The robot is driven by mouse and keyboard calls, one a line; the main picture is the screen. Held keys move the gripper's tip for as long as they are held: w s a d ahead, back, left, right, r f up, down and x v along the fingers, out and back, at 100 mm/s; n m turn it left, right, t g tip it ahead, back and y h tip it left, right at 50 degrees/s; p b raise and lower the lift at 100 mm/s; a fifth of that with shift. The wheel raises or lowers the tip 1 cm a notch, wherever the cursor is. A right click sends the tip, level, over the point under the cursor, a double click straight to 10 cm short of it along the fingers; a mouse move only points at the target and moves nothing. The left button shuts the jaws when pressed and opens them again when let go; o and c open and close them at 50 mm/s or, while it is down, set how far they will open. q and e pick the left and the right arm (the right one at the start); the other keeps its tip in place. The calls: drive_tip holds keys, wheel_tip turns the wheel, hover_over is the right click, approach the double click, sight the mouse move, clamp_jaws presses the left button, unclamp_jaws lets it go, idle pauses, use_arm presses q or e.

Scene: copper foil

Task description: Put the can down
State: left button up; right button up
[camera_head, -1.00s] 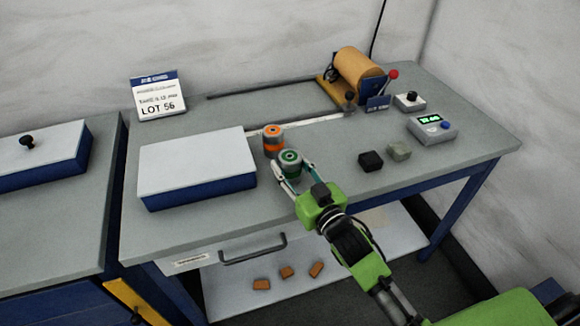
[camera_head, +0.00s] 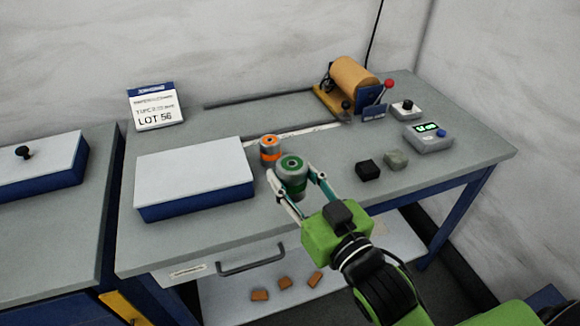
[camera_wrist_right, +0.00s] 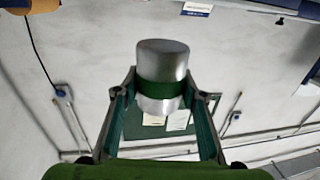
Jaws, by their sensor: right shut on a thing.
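A grey can with a green band and green top (camera_head: 291,176) is held in my right gripper (camera_head: 293,188), above the front part of the workbench (camera_head: 345,195). In the right wrist view the same can (camera_wrist_right: 162,75) sits between the two fingers (camera_wrist_right: 160,105), which are closed on its sides. A second can with an orange band and top (camera_head: 270,148) stands on the bench just behind and left of the held can. Whether the held can touches the bench is hard to tell. My left gripper is not in view.
A white-topped blue box (camera_head: 195,178) lies left of the cans. A dark block (camera_head: 368,170) and a grey-green block (camera_head: 395,160) lie to the right. Behind are a copper-coloured roll (camera_head: 352,82), a display box (camera_head: 428,137) and a LOT 56 sign (camera_head: 155,108).

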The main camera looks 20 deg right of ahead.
drive_tip(key=shift+s+a+r+p, duration=0.1)
drive_tip(key=shift+s+r+p, duration=0.35)
drive_tip(key=shift+s+p, duration=0.15)
drive_tip(key=shift+s+d+f, duration=0.1)
drive_tip(key=shift+d+f, duration=0.05)
drive_tip(key=shift+d, duration=0.05)
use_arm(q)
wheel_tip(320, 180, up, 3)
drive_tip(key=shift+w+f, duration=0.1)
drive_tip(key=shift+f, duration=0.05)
use_arm(e)
drive_tip(key=s+d+f+m+h, duration=0.2)
drive_tip(key=s+d+f+h, duration=0.1)
drive_tip(key=s+f, duration=0.3)
drive_tip(key=shift+s+d+f, duration=0.25)
drive_tip(key=shift+s+d, duration=0.45)
drive_tip(key=shift+s, duration=0.55)
